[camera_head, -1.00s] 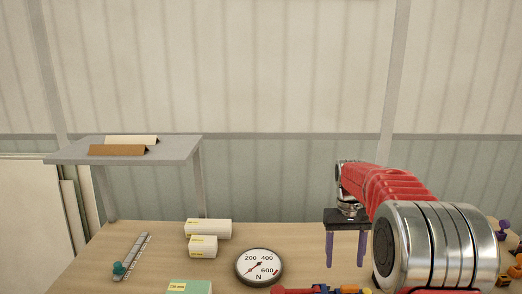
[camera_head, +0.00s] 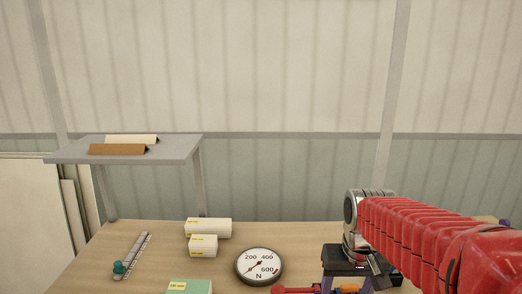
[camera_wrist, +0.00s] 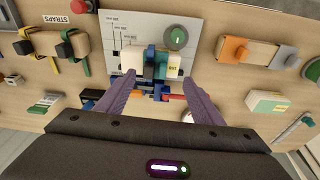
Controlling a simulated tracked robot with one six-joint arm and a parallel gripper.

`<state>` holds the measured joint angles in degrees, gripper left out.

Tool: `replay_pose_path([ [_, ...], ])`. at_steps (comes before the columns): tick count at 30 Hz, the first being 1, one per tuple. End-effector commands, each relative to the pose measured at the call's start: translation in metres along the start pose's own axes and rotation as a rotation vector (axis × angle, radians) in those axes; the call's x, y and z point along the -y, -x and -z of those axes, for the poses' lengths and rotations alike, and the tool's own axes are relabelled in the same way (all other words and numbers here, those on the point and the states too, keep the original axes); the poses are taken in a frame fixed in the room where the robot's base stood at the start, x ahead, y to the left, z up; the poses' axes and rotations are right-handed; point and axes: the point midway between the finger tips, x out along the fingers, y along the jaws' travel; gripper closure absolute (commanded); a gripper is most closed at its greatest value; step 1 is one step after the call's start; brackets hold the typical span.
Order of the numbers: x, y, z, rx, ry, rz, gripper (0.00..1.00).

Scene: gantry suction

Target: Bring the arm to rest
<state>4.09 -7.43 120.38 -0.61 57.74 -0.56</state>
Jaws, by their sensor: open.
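My gripper (camera_wrist: 160,100) is open in the wrist view, its two purple fingers apart with nothing gripped between them. I cannot tell how far the fingers are above these parts. In the head view my gripper (camera_head: 343,284) hangs low at the right over the table, with its fingertips cut off by the lower edge. My red arm comes in from the right.
The wooden table (camera_head: 120,240) carries a round dial gauge (camera_head: 259,266), white blocks (camera_head: 207,228), a green block (camera_head: 190,287) and a ruler-like strip (camera_head: 132,256). A grey shelf (camera_head: 175,150) stands at the back left. In the wrist view, strapped blocks (camera_wrist: 70,45) lie at left.

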Motion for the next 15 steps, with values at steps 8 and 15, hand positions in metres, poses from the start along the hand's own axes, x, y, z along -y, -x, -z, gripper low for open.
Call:
replay_pose_path([
  [8, 0.009, 0.011, -0.049, -0.086, 0.007, 0.007, 0.39],
  [15, 0.014, 0.017, -0.088, -0.154, 0.018, 0.014, 0.39],
])
